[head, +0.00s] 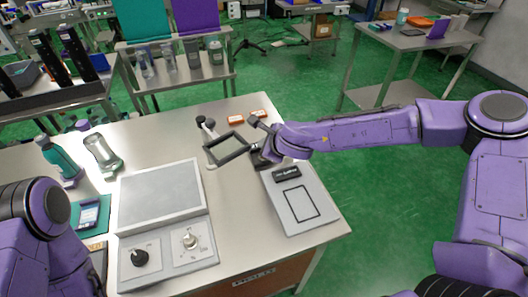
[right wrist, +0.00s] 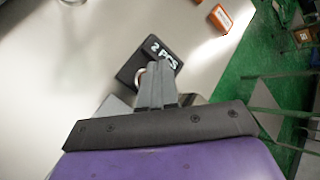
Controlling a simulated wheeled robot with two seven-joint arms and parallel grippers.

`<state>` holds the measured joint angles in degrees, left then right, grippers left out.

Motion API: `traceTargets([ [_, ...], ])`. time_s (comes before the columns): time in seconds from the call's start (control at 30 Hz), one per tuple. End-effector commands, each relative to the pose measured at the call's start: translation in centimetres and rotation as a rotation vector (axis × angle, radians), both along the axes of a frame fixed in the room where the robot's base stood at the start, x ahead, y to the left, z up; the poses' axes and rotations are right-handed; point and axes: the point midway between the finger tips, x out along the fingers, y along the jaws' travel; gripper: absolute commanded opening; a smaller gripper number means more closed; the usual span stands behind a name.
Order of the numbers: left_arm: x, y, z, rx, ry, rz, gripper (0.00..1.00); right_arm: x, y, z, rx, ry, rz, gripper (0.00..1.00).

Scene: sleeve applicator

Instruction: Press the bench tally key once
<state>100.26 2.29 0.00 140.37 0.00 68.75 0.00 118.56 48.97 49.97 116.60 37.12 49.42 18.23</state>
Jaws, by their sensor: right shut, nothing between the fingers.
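A small black block marked "2 PCS" (right wrist: 150,56) lies ahead of my right gripper in the right wrist view; I take it to be the tally unit. In the head view a dark block (head: 261,160) shows partly beneath my right gripper (head: 254,147). My right gripper is shut and empty. Its fingertips (right wrist: 162,72) overlap the near edge of the block in the right wrist view; I cannot tell whether they touch it. A silver curved part (right wrist: 140,77) shows beside the fingers. The key itself is not clearly visible. My left gripper is out of view.
A grey pad with a black outline (head: 300,203) lies right of the gripper. A square-framed stand (head: 226,148) is close on its left. Orange boxes (head: 235,119) lie behind.

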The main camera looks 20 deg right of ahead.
Motion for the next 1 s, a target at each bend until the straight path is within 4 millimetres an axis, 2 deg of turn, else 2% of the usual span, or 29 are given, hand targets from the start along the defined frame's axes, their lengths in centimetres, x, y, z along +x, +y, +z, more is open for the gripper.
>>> traceTargets([
  [0.03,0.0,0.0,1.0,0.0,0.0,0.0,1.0,0.0,0.0,1.1,0.0,-0.001,0.0,0.0],
  [0.37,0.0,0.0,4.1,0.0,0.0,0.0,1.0,0.0,0.0,4.4,-0.001,0.0,0.001,0.0],
  [1.0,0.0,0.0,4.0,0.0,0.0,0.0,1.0,0.0,0.0,4.3,0.0,0.0,0.0,0.0],
])
